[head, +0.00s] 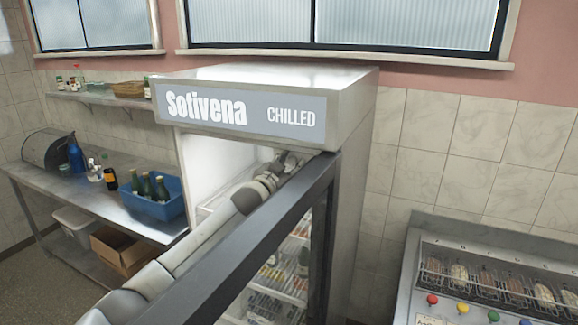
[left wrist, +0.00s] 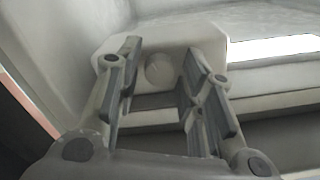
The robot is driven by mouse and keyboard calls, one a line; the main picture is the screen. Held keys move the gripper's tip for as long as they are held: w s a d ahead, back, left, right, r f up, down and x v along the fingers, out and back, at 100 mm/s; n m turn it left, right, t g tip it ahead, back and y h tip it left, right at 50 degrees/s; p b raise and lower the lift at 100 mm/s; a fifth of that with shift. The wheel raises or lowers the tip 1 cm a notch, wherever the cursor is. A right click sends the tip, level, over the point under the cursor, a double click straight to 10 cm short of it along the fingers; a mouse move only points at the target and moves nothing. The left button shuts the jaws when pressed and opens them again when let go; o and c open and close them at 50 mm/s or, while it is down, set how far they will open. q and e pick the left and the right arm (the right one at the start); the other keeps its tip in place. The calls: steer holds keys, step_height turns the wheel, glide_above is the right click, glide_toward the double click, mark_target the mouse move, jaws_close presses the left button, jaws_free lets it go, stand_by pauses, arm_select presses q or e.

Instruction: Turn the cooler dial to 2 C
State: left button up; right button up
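The cooler (head: 345,110) is a tall cabinet with a "Sotivena CHILLED" sign. Its dark-framed glass door (head: 290,215) stands open. My left arm reaches inside near the top. My left gripper (head: 288,160) is at the upper back of the interior, small in the head view. In the left wrist view, the left gripper (left wrist: 158,85) is open, with its two fingers apart. A round pale dial (left wrist: 160,69) on a light plate (left wrist: 208,45) shows between the fingers, apparently not gripped. I cannot read any marks on the dial. My right gripper is not in view.
The cooler's shelves (head: 292,265) hold bottles and other goods below my arm. A steel counter (head: 110,200) with a blue crate (head: 165,208) of bottles stands at left. A grill (head: 480,275) with coloured knobs is at right. The open door's frame runs close beside my arm.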

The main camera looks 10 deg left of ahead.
arm_select(q)
steer(key=shift+o, duration=0.5)
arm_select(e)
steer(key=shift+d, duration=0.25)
